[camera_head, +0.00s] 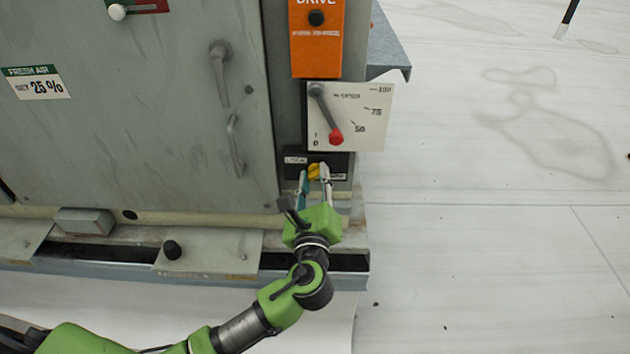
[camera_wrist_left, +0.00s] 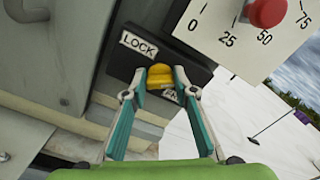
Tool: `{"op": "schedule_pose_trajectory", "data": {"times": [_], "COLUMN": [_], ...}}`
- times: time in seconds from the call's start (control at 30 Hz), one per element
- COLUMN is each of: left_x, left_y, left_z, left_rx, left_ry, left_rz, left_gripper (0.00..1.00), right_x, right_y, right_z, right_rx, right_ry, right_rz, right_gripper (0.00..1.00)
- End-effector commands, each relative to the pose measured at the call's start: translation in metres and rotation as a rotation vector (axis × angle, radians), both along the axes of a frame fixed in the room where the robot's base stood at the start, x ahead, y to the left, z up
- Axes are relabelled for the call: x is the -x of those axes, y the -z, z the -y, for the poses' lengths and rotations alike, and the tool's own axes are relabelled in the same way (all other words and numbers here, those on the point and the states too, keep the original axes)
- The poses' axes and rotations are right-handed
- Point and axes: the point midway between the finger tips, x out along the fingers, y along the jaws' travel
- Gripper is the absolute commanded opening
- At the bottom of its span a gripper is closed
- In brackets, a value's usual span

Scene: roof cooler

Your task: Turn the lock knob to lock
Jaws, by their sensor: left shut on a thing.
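The yellow lock knob (camera_head: 315,170) sits on a black plate (camera_head: 296,174) low on the cooler's corner post. In the left wrist view the knob (camera_wrist_left: 160,76) is between the fingertips, and the black plate (camera_wrist_left: 122,62) carries a LOCK label (camera_wrist_left: 138,44) at its upper left. A second label (camera_wrist_left: 171,95) at the lower right is partly hidden by a finger. My left gripper (camera_head: 315,177) reaches up from below and is shut on the knob; its fingers also show in the left wrist view (camera_wrist_left: 160,82). My right gripper is in no view.
A white dial plate (camera_head: 365,115) with a red-tipped lever (camera_head: 327,115) is just above the knob. An orange DRIVE panel (camera_head: 317,50) is higher up. Door handles (camera_head: 220,75) stick out on the left. A metal base ledge (camera_head: 110,250) runs below. The pale roof on the right is open.

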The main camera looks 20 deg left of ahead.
Motion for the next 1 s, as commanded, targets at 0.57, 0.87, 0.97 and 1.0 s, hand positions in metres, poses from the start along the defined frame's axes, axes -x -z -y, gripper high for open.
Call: {"op": "schedule_pose_trajectory", "data": {"times": [0.57,0.87,0.97,1.0], "left_x": [0.001,0.001,0.001,0.001], "left_y": [0.005,0.006,0.006,0.006], "left_z": [-0.002,-0.003,-0.002,-0.002], "left_rx": [0.529,0.767,0.827,0.847], "left_ry": [-0.002,-0.003,-0.003,-0.003], "left_rz": [0.152,0.221,0.237,0.243], "left_gripper": [0.05,0.05,0.05,0.05], "right_x": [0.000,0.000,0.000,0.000], "right_y": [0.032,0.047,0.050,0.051], "right_z": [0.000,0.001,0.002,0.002], "right_rx": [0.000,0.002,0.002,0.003], "right_ry": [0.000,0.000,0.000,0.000], "right_rz": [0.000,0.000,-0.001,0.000], "right_gripper": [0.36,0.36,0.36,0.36]}}
